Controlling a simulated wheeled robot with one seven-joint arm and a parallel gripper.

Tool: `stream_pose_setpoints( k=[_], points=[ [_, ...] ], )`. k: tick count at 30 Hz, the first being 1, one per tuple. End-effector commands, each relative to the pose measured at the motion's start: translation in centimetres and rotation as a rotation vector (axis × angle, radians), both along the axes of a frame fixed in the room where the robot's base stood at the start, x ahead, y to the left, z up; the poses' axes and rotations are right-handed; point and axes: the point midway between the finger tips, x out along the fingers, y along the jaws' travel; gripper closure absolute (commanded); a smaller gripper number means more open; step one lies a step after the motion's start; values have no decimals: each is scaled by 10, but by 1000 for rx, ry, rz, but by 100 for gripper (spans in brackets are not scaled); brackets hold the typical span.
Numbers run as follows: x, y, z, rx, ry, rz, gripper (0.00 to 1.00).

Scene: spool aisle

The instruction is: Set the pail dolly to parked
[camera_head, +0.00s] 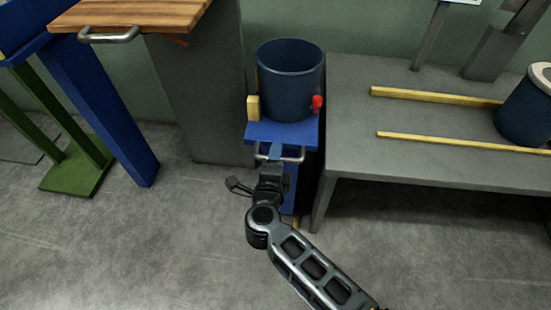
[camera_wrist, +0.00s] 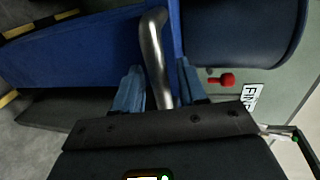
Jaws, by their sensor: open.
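The pail dolly (camera_head: 262,132) is a narrow blue stand between a grey cabinet and a grey bench. A dark blue pail (camera_head: 290,85) stands upright on it, with a yellow block (camera_head: 253,109) to its left and a red knob (camera_head: 318,104) to its right. A metal bar handle (camera_head: 294,159) is on the dolly's front. My gripper (camera_head: 274,154) is at this handle. In the wrist view, its two blue fingers (camera_wrist: 158,75) are apart, one on each side of the handle (camera_wrist: 154,48). The gripper is open. Contact with the bar cannot be told. The dolly's lower part is partly hidden by my arm.
The grey bench (camera_head: 400,170) stands close on the right, with yellow rails (camera_head: 435,97) and another blue pail (camera_head: 525,112). On the left are a wooden-topped cabinet (camera_head: 205,100) with a handle and a green stand (camera_head: 75,172). The floor in front is clear.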

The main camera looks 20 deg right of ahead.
Motion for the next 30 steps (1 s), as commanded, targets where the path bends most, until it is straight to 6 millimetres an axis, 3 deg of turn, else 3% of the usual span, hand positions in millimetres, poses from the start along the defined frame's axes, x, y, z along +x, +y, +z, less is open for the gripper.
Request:
stream_pose_setpoints(
  k=[5, 18, 30],
  points=[
    [0, 0, 0, 0, 0, 0, 59],
    [0, 0, 0, 0, 0, 0, 100],
    [2, -1, 0, 0, 0, 0, 100]
  ],
)
